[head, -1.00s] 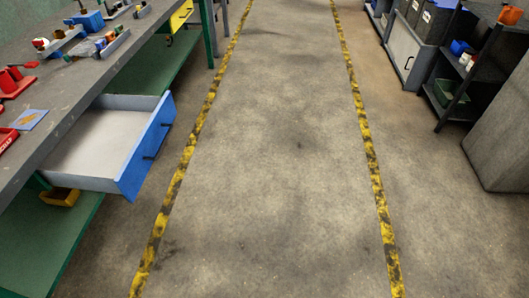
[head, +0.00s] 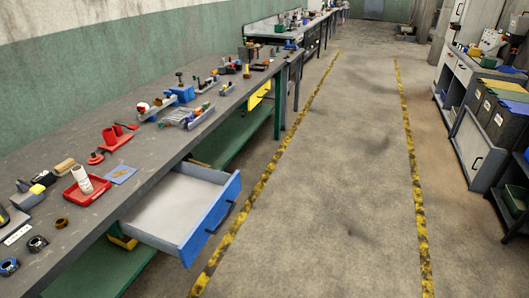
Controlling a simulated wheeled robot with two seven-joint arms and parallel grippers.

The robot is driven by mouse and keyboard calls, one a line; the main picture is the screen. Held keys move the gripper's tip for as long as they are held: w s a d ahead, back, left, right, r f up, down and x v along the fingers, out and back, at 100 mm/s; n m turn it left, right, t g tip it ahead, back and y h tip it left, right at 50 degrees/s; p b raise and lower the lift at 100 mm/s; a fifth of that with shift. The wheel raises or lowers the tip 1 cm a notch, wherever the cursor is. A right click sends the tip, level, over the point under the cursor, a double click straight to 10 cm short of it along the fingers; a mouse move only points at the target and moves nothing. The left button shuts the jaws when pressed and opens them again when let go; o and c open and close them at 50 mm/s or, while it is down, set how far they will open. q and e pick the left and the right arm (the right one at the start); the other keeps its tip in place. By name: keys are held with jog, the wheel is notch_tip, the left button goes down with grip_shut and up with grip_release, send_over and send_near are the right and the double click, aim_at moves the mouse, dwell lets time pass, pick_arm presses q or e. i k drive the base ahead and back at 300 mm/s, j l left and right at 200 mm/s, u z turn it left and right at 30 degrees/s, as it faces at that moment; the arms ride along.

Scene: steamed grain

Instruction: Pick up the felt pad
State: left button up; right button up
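A small flat blue-grey square (head: 120,174) with a tan patch lies on the workbench top (head: 143,199), near its front edge. It may be the felt pad, but it is too small to be sure. It lies just right of a red tray (head: 87,190) that holds a white roll (head: 82,179). Neither of my grippers is in view.
A blue-fronted drawer (head: 211,217) stands open below the bench and juts into the aisle; its visible inside looks empty. Tools and small parts crowd the bench. The aisle floor (head: 340,190) between yellow-black lines is clear. Cabinets and shelves (head: 484,150) line the right.

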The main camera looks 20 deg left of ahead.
aim_at(64, 168)
jog(key=u, duration=0.45)
jog(key=k+u, duration=0.15)
jog(key=u, duration=0.75)
jog(key=k+j+u, duration=0.1)
jog(key=u, duration=0.35)
jog(key=j+z, duration=0.25)
jog(key=j, duration=0.2)
